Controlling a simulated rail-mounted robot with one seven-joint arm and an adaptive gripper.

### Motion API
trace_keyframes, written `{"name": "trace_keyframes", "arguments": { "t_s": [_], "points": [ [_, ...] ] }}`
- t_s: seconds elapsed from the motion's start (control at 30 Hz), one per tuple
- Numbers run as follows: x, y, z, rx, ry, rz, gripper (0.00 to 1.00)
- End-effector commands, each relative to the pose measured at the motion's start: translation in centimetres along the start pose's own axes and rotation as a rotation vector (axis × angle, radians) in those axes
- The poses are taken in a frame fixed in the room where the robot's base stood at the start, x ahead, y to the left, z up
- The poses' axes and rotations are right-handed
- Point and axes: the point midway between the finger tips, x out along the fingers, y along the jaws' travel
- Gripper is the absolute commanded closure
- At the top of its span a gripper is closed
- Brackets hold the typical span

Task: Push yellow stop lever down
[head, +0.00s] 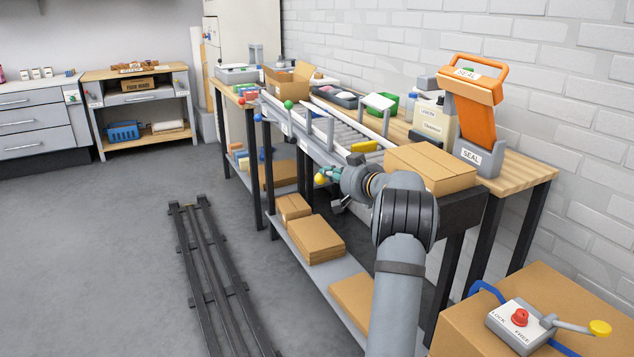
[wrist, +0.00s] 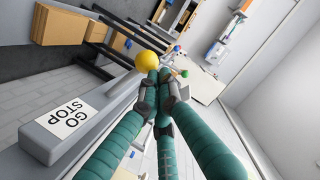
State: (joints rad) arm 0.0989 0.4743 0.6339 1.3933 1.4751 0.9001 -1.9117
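The yellow ball knob of the stop lever shows in the wrist view (wrist: 148,61) and, in the head view, at the front side of the conveyor bench (head: 320,179). A grey housing with a GO/STOP label (wrist: 70,116) sits left of my fingers in the wrist view. My gripper (wrist: 165,78) has teal fingers with their tips together, and nothing shows between them. In the head view my gripper (head: 331,173) is right beside the knob. The tips overlap the knob's lower right edge in the wrist view; I cannot tell whether they touch.
A cardboard box (head: 430,168) lies on the bench near my arm. More boxes (head: 315,240) sit on the lower shelf. A green knob (head: 288,104) stands farther along the conveyor. A LOCK/FREE box (head: 518,322) with another yellow-knobbed lever is at lower right. The floor left is mostly clear.

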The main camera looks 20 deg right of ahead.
Motion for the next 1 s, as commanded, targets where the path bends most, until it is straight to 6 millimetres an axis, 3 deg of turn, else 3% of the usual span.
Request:
{"name": "trace_keyframes", "arguments": {
  "t_s": [0.37, 0.57, 0.67, 1.0],
  "points": [
    [-0.1, 0.0, -0.2, 0.0, 0.0, 0.0, 1.0],
    [-1.4, -0.1, -2.1, -0.003, 0.003, -0.001, 1.0],
    [-2.6, 0.0, -3.5, -0.004, 0.003, -0.001, 1.0],
    [-9.7, 0.2, -3.0, -0.002, 0.001, -0.001, 1.0]
  ]
}}
